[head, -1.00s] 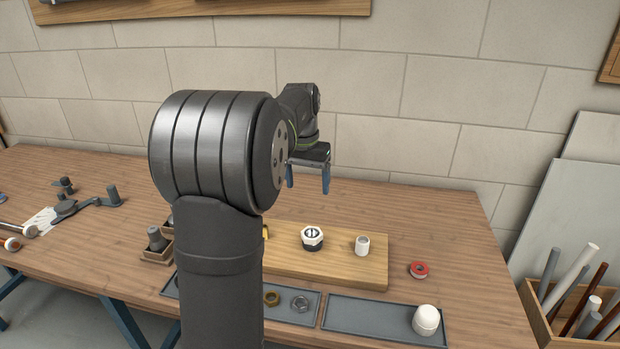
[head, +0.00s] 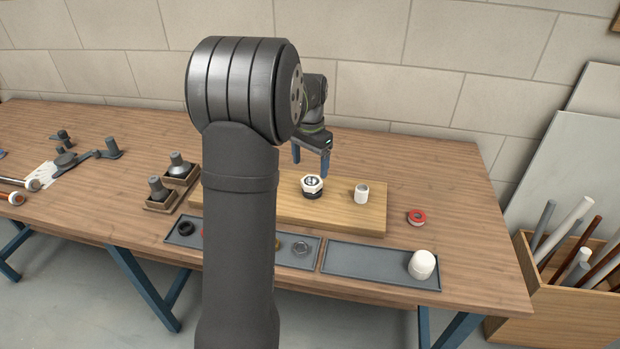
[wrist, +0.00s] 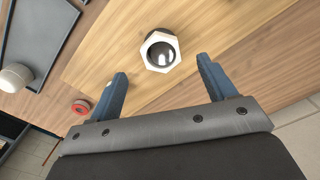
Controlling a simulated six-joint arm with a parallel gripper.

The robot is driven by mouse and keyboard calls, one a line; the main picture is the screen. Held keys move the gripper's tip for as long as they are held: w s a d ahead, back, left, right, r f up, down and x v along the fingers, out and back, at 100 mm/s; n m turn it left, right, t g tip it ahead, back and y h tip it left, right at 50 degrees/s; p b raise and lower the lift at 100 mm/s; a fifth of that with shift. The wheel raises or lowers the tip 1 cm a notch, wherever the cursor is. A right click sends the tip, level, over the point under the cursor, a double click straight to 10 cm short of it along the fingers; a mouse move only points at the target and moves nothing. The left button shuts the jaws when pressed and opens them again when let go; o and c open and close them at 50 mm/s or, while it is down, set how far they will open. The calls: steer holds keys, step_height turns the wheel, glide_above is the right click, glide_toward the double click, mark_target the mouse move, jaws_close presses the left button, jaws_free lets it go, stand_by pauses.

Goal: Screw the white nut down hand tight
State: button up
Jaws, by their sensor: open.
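The white nut (head: 312,182) sits on a dark fitting (head: 312,194) on the wooden board (head: 345,213). In the wrist view the white nut (wrist: 160,50) is a hexagonal ring around a dark, shiny centre. My gripper (head: 311,168) is above the board, close behind the nut in the head view. Its two blue fingers are apart and empty. In the wrist view my gripper (wrist: 164,78) has the nut just beyond the fingertips, roughly midway between them. How far the nut is threaded on cannot be told.
A white cylinder (head: 361,194) stands on the board right of the nut. A red ring (head: 416,217) lies on the table. Grey trays (head: 347,271) run along the front; a white cap (head: 422,264) is in the right one. A pipe crate (head: 577,295) stands at right.

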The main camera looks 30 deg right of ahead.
mark_target(310, 180)
step_height(310, 180, down, 6)
steer(key=shift+f, duration=0.1)
stand_by(0.4)
steer(key=c, duration=1.1)
steer(key=shift+o, duration=0.2)
steer(key=m, duration=0.5)
steer(key=shift+w, duration=0.15)
steer(key=m, duration=0.5)
steer(key=shift+w+d+f, duration=0.1)
steer(key=shift+w+f, duration=0.05)
steer(key=m, duration=0.4)
steer(key=shift+w, duration=0.1)
steer(key=m, duration=0.4)
steer(key=shift+d+f, duration=0.1)
steer(key=shift+d, duration=0.05)
